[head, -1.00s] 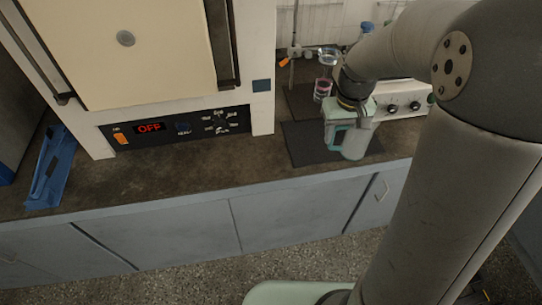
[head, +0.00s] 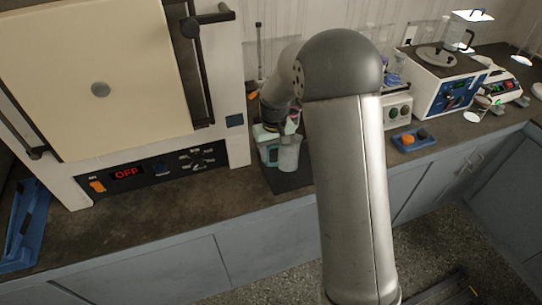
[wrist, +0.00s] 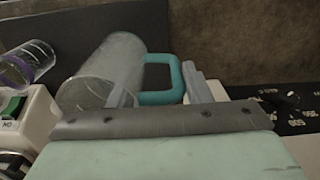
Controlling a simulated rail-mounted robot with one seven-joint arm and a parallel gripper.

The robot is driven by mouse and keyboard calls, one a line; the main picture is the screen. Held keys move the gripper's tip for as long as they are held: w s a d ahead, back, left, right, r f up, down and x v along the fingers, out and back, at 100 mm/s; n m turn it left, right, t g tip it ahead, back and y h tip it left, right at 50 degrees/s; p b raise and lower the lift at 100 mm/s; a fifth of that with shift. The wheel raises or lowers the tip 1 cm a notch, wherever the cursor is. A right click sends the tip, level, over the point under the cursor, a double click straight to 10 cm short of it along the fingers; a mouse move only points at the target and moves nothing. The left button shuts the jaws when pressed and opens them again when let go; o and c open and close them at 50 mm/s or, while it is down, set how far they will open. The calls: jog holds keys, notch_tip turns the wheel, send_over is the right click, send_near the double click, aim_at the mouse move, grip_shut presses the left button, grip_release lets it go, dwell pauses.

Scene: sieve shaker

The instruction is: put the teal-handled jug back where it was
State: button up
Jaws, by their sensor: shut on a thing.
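The jug (head: 289,154) is a clear, greyish cylinder with a teal handle (wrist: 163,78). My gripper (wrist: 160,92) is shut on the handle, with one finger on each side of it in the wrist view. In the head view my gripper (head: 271,146) is at the jug's left side, partly hidden by its own wrist. The jug is over or on a dark mat (head: 291,182) on the counter, right of the furnace. I cannot tell whether its base touches the mat. In the wrist view the jug body (wrist: 108,68) lies left of the handle.
A large furnace (head: 99,120) reading OFF stands at left. A white device with knobs (head: 397,111) is behind my arm. A blue tray with an orange and a dark piece (head: 413,140) lies right. A glass vessel with purple liquid (wrist: 22,66) is near the jug.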

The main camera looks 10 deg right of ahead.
jog(key=shift+w+a+f+p, duration=0.1)
jog(key=shift+w+f, duration=0.1)
jog(key=shift+f, duration=0.55)
jog(key=shift+w+a+f+p, duration=0.1)
jog(key=shift+w+f+p, duration=0.1)
jog(key=shift+f, duration=0.55)
jog(key=shift+w+a+f+p, duration=0.1)
jog(key=shift+w+f, duration=0.1)
jog(key=shift+f, duration=0.55)
jog(key=shift+f, duration=0.2)
jog(key=o, duration=1.3)
jog(key=shift+o, duration=0.2)
jog(key=shift+r, duration=0.1)
